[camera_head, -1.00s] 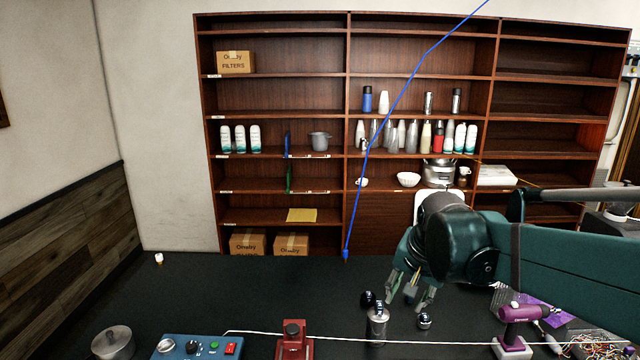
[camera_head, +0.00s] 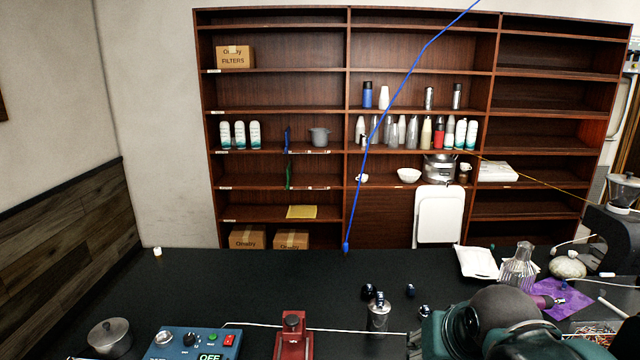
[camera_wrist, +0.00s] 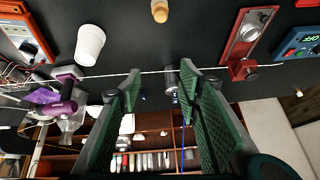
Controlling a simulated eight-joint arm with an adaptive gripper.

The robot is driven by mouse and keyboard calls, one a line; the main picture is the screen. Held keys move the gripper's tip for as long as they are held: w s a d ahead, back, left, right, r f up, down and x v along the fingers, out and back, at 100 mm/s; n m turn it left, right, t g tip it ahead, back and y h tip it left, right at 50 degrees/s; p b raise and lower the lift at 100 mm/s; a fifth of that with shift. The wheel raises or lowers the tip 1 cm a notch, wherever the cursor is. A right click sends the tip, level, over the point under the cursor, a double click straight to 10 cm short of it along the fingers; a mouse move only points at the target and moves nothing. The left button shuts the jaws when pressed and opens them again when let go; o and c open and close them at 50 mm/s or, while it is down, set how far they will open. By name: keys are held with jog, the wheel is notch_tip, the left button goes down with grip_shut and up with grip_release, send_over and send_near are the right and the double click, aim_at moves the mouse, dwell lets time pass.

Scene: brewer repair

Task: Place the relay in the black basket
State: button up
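I cannot make out the relay or a black basket in either view. My gripper (camera_wrist: 161,76) shows in the wrist view with its two green fingers spread apart. I see nothing held between them; a metal canister (camera_wrist: 171,82) shows beyond the gap, on the table. In the head view my arm fills the bottom right and the fingers are hidden or out of frame. An opened box of tangled wires and electronics (camera_head: 597,329) lies at the right edge of the table; its small parts are too unclear to tell apart.
The canister (camera_head: 378,315) stands mid-table among small dark round pieces. A red tool (camera_head: 293,337) and a blue control box (camera_head: 195,343) are at the front. A metal pot (camera_head: 110,338) is at left. A white cup (camera_wrist: 90,44) shows in the wrist view.

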jog(key=shift+n+t, duration=0.4)
jog(key=shift+n, duration=0.5)
jog(key=s+f, duration=0.1)
jog(key=s, duration=0.1)
jog(key=s+f+b, duration=0.1)
jog(key=s+f, duration=0.1)
jog(key=shift+s+d+f, duration=0.1)
jog(key=shift+s+f, duration=0.2)
